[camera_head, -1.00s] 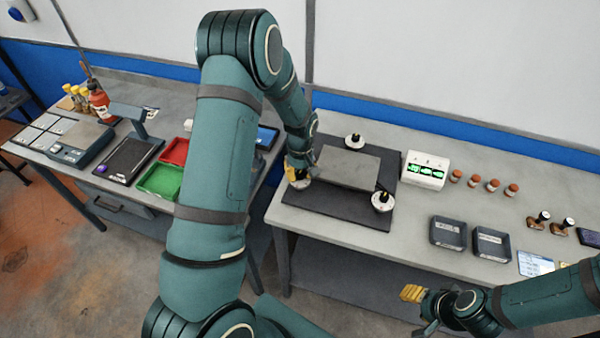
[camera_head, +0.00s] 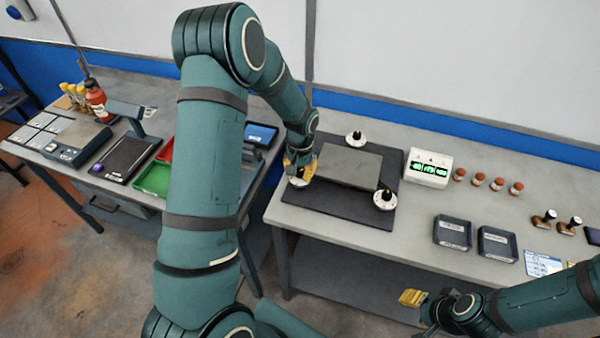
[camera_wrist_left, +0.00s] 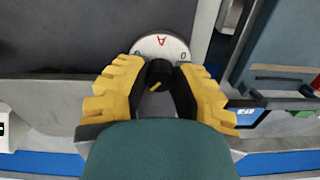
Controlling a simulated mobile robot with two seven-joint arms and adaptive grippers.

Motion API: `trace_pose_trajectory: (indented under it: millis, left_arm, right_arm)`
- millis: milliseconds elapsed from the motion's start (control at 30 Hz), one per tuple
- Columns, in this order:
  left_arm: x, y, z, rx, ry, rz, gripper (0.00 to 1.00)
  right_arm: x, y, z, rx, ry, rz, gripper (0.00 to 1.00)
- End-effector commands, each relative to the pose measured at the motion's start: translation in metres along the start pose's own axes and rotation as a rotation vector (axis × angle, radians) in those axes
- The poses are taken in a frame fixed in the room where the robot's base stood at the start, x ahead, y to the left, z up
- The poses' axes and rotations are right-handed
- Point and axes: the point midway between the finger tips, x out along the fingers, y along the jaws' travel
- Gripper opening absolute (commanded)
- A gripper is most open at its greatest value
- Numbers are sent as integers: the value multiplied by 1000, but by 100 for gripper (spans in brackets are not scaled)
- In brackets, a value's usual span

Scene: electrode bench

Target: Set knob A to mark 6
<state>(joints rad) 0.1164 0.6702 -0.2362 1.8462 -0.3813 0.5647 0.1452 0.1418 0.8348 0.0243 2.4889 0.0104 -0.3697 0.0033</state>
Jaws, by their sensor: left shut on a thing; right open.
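Knob A is a black knob (camera_wrist_left: 159,72) on a white dial (camera_wrist_left: 160,43) marked with a red A, in the left wrist view. A yellow pointer line shows on the knob. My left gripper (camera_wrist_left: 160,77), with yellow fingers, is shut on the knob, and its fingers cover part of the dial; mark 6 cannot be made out. In the head view my left gripper (camera_head: 301,170) is at the left front of the dark mat, over the dial (camera_head: 298,182). My right gripper (camera_head: 421,308) is open and empty in front of the bench.
Two more knobs stand at the back (camera_head: 356,138) and right (camera_head: 385,199) of a grey block (camera_head: 348,165) on the dark mat (camera_head: 335,215). A white box with a green display (camera_head: 428,168), several small jars and two black trays (camera_head: 453,232) stand to the right.

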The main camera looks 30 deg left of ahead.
Motion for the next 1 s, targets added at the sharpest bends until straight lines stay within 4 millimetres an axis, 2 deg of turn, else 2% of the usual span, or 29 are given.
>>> trace_pose_trajectory:
  millis: [433, 1000]
  left_arm:
    - [1, 0, 1, 289, 2, 1, 0]
    - [1, 0, 1, 361, 2, 1, 0]
  right_arm:
    - [8, 3, 1, 0, 0, 2, 47]
    - [10, 3, 1, 0, 0, 2, 47]
